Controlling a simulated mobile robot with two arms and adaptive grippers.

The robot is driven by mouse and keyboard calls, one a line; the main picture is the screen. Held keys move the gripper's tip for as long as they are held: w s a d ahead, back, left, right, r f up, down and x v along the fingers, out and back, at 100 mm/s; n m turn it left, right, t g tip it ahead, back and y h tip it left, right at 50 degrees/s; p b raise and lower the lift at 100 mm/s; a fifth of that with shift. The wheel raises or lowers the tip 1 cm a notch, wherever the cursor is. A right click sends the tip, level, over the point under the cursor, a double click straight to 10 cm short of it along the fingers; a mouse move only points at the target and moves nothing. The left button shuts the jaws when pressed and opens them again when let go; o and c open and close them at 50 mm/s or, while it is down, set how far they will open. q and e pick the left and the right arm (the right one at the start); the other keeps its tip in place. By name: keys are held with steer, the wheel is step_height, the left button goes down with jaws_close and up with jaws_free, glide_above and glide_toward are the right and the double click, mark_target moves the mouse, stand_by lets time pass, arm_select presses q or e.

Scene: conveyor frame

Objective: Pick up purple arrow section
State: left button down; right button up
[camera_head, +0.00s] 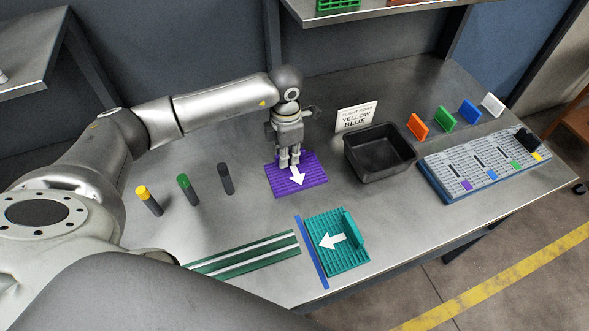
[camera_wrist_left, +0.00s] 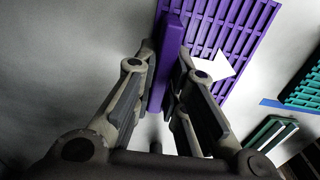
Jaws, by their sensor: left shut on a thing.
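The purple arrow section (camera_head: 312,173) is a ribbed purple plate with a white arrow, near the middle of the metal table in the head view. My left gripper (camera_head: 290,160) points down over its far part. In the left wrist view the fingers (camera_wrist_left: 162,100) are shut on the raised purple bar of the purple section (camera_wrist_left: 205,35). I cannot tell whether the plate is off the table. My right gripper is not in view.
A teal section (camera_head: 325,262) with a white arrow lies near the front edge, beside a blue strip and green-white strips (camera_head: 245,257). A black bin (camera_head: 380,172) stands right of the purple section. Several dark pegs (camera_head: 188,190) stand to its left. A grey board (camera_head: 485,165) lies at right.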

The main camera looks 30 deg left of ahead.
arm_select(q)
steer(key=shift+r, duration=0.1)
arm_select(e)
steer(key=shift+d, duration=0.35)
